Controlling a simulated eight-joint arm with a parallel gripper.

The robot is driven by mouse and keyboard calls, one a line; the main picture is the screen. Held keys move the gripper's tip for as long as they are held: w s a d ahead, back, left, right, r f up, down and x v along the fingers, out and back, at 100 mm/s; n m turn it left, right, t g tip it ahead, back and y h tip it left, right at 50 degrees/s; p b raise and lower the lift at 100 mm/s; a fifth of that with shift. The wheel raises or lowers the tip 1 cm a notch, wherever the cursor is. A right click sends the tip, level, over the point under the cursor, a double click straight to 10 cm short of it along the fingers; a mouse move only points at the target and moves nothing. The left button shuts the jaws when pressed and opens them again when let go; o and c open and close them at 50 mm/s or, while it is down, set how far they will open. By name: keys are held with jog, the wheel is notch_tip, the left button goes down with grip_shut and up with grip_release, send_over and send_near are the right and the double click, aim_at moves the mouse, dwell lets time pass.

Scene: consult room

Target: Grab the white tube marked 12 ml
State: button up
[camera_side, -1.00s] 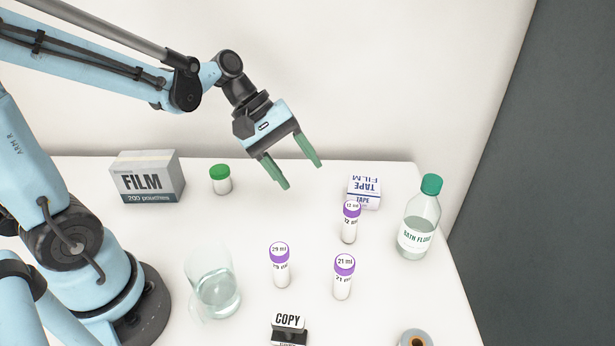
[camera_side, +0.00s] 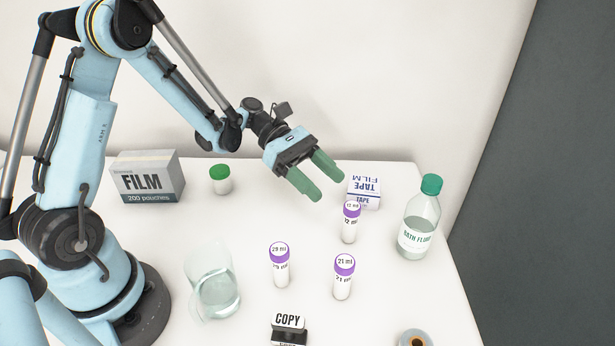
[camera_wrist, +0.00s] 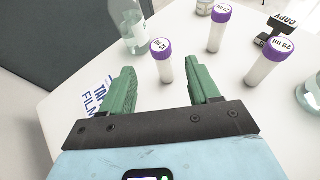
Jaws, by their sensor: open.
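The white tube marked 12 ml (camera_side: 350,224) stands upright on the table with a purple cap, just in front of the tape box. In the wrist view the 12 ml tube (camera_wrist: 165,68) stands beyond the fingertips, between their lines. My gripper (camera_side: 327,178) is open and empty, up and to the left of the tube, its green fingers pointing toward it. The gripper's two fingers also show in the wrist view (camera_wrist: 163,82). Two similar purple-capped tubes, marked 21 ml (camera_side: 343,279) and 29 ml (camera_side: 280,267), stand nearer the front.
A tape box (camera_side: 366,190) lies right behind the 12 ml tube. A bath fluid bottle (camera_side: 417,225) stands to its right. A glass beaker (camera_side: 213,285), a COPY stamp (camera_side: 289,328), a green-capped jar (camera_side: 221,181) and a FILM box (camera_side: 147,177) stand elsewhere on the table.

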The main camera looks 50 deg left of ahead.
aim_at(352, 205)
jog(key=shift+r+x, duration=0.2)
jog(key=shift+x, duration=3.75)
jog(key=shift+s, duration=0.1)
jog(key=c, duration=1)
